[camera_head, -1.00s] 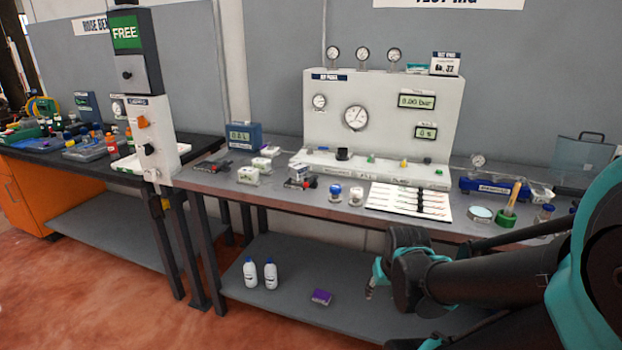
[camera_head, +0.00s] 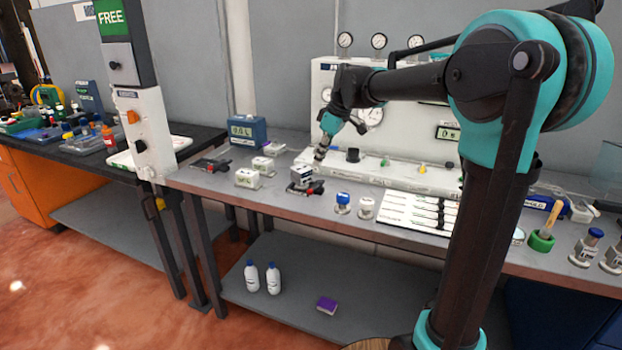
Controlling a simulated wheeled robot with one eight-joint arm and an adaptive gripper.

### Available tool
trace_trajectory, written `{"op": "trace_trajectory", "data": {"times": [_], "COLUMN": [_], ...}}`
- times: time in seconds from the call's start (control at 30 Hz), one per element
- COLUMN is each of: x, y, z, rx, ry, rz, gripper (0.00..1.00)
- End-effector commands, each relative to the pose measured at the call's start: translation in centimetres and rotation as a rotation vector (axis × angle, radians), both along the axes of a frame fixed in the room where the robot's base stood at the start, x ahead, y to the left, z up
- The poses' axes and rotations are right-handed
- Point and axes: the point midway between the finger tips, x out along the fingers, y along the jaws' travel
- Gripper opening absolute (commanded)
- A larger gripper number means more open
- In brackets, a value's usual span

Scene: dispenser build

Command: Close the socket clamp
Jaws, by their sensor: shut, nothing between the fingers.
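A small grey-white block sits in a dark fixture with a red-tipped lever (camera_head: 316,188) near the bench's front edge; I take this as the socket clamp. Whether its lever is open or closed is too small to tell. A second dark fixture with a red part (camera_head: 208,166) lies further left, with no block visible in it. My gripper (camera_head: 319,156) is shut and empty. It points down just above and slightly right of the block (camera_head: 301,174), apparently apart from it.
The white test panel (camera_head: 330,75) stands behind my gripper. White blocks (camera_head: 248,179) lie left of the clamp. Blue-capped (camera_head: 342,203) and white-capped jars stand to its right, then a white tray (camera_head: 395,213). The bench front (camera_head: 280,204) is mostly clear.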

Motion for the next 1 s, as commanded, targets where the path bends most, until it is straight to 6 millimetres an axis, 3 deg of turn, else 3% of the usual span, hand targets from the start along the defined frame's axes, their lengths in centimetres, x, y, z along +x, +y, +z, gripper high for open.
{"op": "trace_trajectory", "data": {"times": [0.47, 1.0], "x": [0.2, 1.2], "y": [0.4, 3.0], "z": [-0.3, -8.0], "rx": [0.001, 0.001], "ry": [-0.001, -0.001], "rz": [0.011, 0.010], "gripper": [0.00, 0.00]}}
